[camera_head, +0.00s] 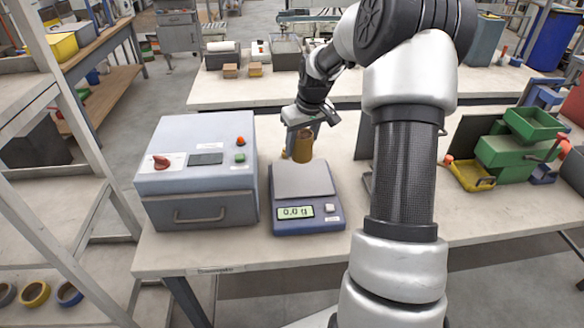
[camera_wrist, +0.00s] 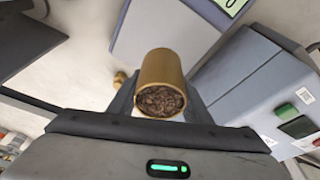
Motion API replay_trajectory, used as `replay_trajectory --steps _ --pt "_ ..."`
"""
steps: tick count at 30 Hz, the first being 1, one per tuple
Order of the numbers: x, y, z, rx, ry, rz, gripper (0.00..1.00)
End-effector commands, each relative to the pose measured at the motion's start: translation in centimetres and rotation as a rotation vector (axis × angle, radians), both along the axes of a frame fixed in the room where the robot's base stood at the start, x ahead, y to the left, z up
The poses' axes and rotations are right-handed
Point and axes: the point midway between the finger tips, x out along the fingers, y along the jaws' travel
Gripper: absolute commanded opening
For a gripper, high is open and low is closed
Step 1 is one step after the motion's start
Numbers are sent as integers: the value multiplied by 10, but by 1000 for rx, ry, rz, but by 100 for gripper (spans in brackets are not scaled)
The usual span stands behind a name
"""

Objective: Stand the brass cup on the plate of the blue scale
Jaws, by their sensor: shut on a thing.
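The brass cup (camera_head: 303,147) is held between the fingers of my gripper (camera_head: 306,122), just behind the far edge of the scale's plate in the head view. In the wrist view the brass cup (camera_wrist: 162,68) shows its open mouth with brown pellets inside, between the fingers of my gripper (camera_wrist: 160,98). The blue scale (camera_head: 308,224) stands on the bench with a bare grey plate (camera_head: 302,181); its display reads about 0.0 g. The scale's plate also shows in the wrist view (camera_wrist: 150,32). The cup appears off the plate; its height is hard to tell.
A grey-blue machine box (camera_head: 200,175) with a red knob stands close left of the scale. A small brass piece (camera_head: 284,154) is beside the cup. Green bins (camera_head: 505,155) and a yellow tray (camera_head: 470,176) stand at the right. The bench front (camera_head: 250,254) is clear.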

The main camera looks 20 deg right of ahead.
Motion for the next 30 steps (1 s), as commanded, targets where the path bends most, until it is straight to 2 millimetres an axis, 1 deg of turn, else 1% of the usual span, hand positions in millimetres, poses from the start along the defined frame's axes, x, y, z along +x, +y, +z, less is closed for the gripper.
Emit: replay_trajectory --steps 1,3,10,16,18,24,28,29,30 --pt "-1 0 -12 2 3 0 22" --pt "-1 1 -23 2 3 0 22" --pt "0 0 -41 0 0 -1 22" --pt "-1 1 -69 1 2 -2 22" --pt "0 0 -72 1 0 -2 22" --pt "0 0 -71 0 -1 -2 22" --pt "0 0 -76 0 -1 -2 22" --pt "0 0 -74 0 -1 -2 50" --pt "0 0 -74 0 0 -2 56"
